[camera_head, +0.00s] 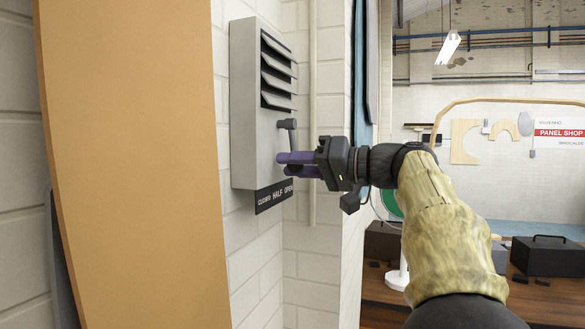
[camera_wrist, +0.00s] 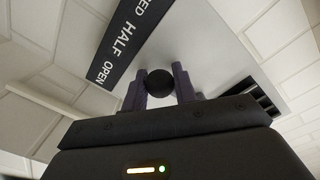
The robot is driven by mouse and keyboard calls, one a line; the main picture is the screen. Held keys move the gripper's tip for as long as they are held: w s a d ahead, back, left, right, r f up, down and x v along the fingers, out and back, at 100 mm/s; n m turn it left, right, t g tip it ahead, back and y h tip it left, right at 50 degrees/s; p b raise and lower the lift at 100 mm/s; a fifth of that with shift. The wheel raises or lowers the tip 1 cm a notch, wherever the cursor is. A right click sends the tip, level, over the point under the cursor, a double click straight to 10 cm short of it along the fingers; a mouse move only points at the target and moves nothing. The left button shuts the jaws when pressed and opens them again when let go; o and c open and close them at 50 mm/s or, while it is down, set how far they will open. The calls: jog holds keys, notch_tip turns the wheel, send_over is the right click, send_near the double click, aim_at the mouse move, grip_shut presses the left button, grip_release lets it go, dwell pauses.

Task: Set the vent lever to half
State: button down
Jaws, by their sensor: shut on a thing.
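The vent lever (camera_head: 290,135) is a short grey arm on the side of a grey vent box (camera_head: 243,110) on the wall. It points down from its pivot, and its lower end is hidden by my gripper. My gripper (camera_head: 290,163), with purple fingers, is shut on the lever's end. In the wrist view the lever's round dark knob (camera_wrist: 159,83) sits between the two fingers (camera_wrist: 160,88). A dark label (camera_head: 273,195) under the box reads CLOSED, HALF, OPEN. It also shows in the wrist view (camera_wrist: 122,38). Which word the lever points at exactly, I cannot tell.
A large tan panel (camera_head: 130,170) stands close on the left. A thin pipe (camera_head: 312,100) runs down the wall right of the vent box. A bench (camera_head: 390,315) with dark toolboxes (camera_head: 547,256) lies at the right, behind my arm.

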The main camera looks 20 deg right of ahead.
jog(key=c, duration=1.1)
grip_release()
jog(key=b+v, duration=0.2)
jog(key=v, duration=1.5)
jog(key=shift+s+d+b, duration=0.15)
jog(key=shift+d+b, duration=0.05)
jog(key=shift+b, duration=0.1)
